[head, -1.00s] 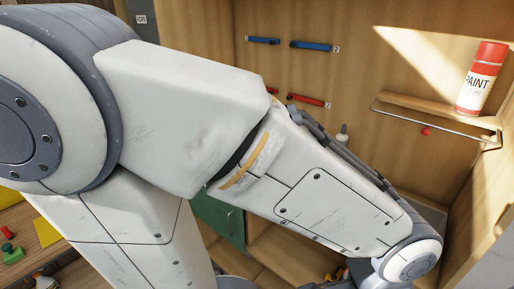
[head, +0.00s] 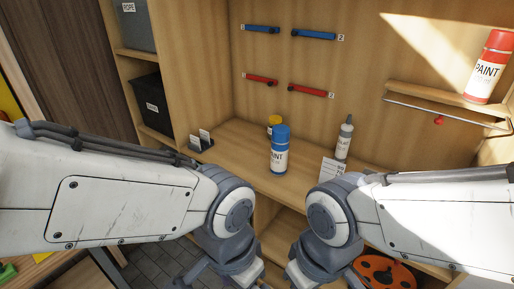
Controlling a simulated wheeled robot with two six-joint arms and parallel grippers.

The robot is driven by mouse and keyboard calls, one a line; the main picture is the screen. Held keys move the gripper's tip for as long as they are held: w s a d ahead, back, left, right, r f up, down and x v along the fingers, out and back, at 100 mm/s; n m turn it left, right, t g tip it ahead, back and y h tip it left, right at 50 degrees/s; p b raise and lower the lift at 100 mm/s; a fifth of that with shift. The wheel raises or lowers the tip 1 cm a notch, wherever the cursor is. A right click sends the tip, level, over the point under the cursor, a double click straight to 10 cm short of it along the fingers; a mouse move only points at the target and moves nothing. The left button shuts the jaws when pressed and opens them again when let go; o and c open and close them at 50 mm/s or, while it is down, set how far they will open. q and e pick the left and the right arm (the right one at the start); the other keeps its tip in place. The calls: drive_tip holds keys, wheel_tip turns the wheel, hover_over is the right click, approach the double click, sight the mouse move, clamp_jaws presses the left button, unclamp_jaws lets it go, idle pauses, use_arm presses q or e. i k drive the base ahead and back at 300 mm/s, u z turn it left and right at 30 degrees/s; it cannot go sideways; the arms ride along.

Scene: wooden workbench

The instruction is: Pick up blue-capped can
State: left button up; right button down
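The blue-capped can (head: 279,158) stands upright on the workbench near the middle of the head view. It has a blue cap and a pale label reading PAINT. A yellow-capped container (head: 273,122) is just behind it, mostly hidden. My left arm comes in from the left and my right arm from the right. Both wrists are low in the picture, in front of and below the can, and neither touches it. The ends of both arms run towards the bottom edge, and their fingertips cannot be made out.
A grey-capped bottle (head: 344,140) and a white card (head: 332,170) are right of the can. A red-capped paint can (head: 488,68) stands on a small shelf with a rail (head: 445,110). Blue and red bars hang on the back panel. Dark bins (head: 152,103) sit at left.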

sight(278, 155)
drive_tip(key=u, duration=1.35)
drive_tip(key=k, duration=0.7)
drive_tip(key=z, duration=1.1)
drive_tip(key=i, duration=1)
drive_tip(key=z, duration=0.05)
